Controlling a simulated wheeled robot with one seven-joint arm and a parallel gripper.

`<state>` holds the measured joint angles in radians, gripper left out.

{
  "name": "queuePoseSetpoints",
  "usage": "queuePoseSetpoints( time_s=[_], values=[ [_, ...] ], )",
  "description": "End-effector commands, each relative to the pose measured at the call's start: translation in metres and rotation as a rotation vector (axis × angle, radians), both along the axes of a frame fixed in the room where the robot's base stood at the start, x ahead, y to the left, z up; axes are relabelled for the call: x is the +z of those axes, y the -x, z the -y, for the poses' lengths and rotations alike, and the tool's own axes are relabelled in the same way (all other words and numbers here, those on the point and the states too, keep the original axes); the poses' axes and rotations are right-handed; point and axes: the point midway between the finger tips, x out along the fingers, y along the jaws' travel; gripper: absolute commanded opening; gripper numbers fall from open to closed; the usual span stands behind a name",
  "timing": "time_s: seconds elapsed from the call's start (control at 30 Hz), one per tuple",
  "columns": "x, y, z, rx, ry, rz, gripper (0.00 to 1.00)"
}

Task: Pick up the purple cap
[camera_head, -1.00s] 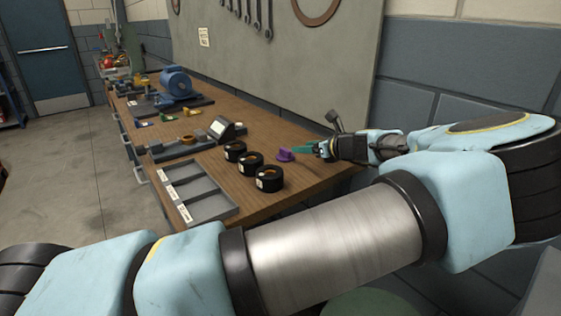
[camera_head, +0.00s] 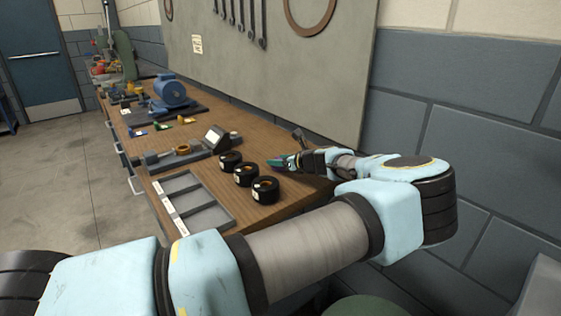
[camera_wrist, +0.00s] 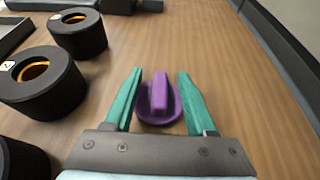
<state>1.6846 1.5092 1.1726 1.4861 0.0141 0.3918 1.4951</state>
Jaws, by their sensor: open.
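The purple cap (camera_wrist: 159,98) rests on the wooden workbench (camera_wrist: 215,45). It has a round base with a raised bar across it. In the wrist view, my gripper (camera_wrist: 159,85) is open, with one green finger on each side of the cap and a gap on both sides. In the head view, my gripper (camera_head: 278,163) is low over the right part of the bench. It hides most of the cap there, and only a trace of purple shows.
Several black rings with orange insides (camera_head: 265,189) stand just left of my gripper. A grey compartment tray (camera_head: 222,219) lies at the bench's front edge. A blue motor (camera_head: 172,90) stands farther back. The wall panel (camera_head: 270,70) rises behind the bench.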

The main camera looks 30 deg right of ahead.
Motion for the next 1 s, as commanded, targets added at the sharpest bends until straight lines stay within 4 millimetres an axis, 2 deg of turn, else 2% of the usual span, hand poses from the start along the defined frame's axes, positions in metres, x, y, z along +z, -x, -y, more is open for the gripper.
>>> queuePoseSetpoints(
  time_s=[0.3, 0.8, 1.0],
  values=[
    [-0.0030, -0.0054, -0.0009, -0.001, 0.001, -0.001, 0.56],
    [-0.0029, -0.0052, -0.0009, -0.001, 0.001, -0.001, 0.00],
    [-0.0031, -0.0051, -0.0009, -0.001, 0.001, -0.001, 0.00]
  ],
)
